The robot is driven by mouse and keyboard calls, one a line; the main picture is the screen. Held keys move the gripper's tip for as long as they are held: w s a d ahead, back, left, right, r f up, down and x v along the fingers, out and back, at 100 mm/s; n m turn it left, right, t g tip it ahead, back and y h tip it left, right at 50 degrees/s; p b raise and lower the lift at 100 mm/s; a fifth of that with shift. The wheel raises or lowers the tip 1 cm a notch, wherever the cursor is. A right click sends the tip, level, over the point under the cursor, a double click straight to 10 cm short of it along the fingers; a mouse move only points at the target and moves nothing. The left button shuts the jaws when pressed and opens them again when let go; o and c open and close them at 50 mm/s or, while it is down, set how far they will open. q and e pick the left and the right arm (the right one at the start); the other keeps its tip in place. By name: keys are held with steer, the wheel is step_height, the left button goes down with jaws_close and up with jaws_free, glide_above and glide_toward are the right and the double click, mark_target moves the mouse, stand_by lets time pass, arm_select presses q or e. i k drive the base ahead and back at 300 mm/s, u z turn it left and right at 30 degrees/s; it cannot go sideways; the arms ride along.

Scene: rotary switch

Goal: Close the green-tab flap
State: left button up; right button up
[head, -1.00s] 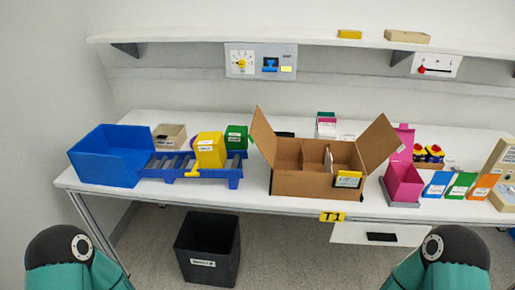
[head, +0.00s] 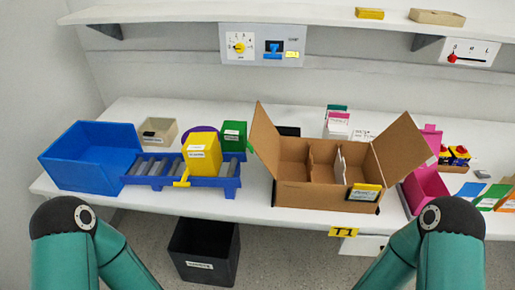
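An open cardboard box (head: 322,192) with inner dividers stands on the bench right of centre. Its left flap (head: 264,142) stands up, leaning outward to the left. Its right flap (head: 402,147) stands up, leaning outward to the right. I cannot make out a green tab on either flap. A yellow-edged label (head: 365,193) is on the box's front right. Only upper parts of my two arms show at the bottom left and right; neither gripper is in view.
On the white bench (head: 275,212) stand a blue bin (head: 80,165), a roller conveyor (head: 150,168) with a yellow box (head: 201,155), a green box (head: 233,135) and a pink box (head: 425,187). A black bin (head: 204,250) stands below. A shelf (head: 300,14) runs above.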

mark_target(263, 138)
steer(key=u, duration=0.35)
steer(key=i, duration=0.3)
steer(key=z, duration=0.9)
steer(key=k, duration=1.7)
steer(key=u, duration=0.35)
steer(key=i, duration=1.65)
steer(key=z, duration=0.05)
